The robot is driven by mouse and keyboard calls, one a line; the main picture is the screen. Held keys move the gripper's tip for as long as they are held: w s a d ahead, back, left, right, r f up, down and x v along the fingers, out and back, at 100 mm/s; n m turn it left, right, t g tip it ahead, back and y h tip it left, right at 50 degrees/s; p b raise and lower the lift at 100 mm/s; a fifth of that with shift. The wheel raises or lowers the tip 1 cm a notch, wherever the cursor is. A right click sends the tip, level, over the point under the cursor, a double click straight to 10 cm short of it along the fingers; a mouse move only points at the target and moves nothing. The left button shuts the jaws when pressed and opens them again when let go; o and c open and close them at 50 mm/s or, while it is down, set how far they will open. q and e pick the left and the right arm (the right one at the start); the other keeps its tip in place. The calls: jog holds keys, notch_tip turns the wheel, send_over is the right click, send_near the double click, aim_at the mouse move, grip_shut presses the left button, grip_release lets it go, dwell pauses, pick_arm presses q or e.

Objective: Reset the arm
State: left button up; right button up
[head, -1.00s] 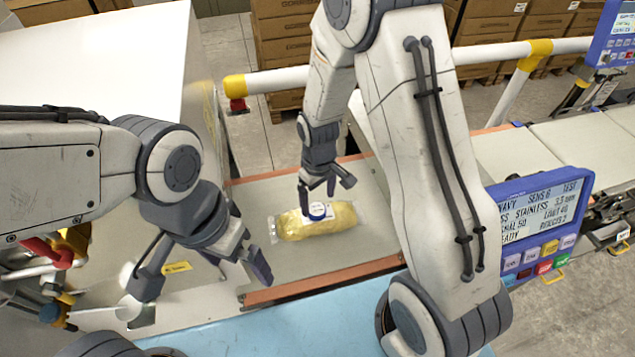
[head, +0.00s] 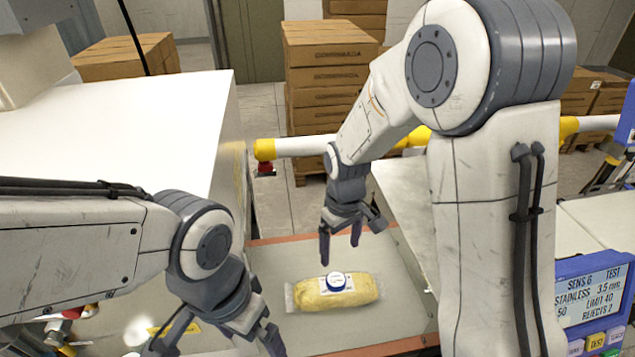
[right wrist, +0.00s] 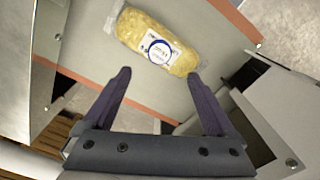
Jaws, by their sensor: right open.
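My right gripper (head: 341,243) is open and empty above the belt, just over a yellow bag in clear film (head: 362,290). A round white disc with a blue rim (head: 336,281) rests on the bag's label. In the right wrist view, the gripper's two fingers (right wrist: 158,75) are spread apart, with nothing between them. The bag (right wrist: 131,30) and disc (right wrist: 160,51) lie beyond the fingertips there. My left gripper (head: 220,338) is at the lower left of the head view, fingers spread and empty, partly cut off by the frame edge.
The grey belt section (head: 275,258) has orange-brown edges. A white cabinet (head: 120,120) stands left. A white rail with yellow fittings (head: 300,147) crosses behind the belt. A blue display panel (head: 592,300) is at the right. Stacked cartons (head: 325,75) stand at the back.

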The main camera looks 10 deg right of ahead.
aim_at(338, 281)
notch_tip(338, 281, down, 12)
jog(key=shift+f+p, duration=0.15)
jog(key=shift+p, duration=1.05)
jog(key=shift+w+r, duration=0.1)
jog(key=shift+r, duration=0.7)
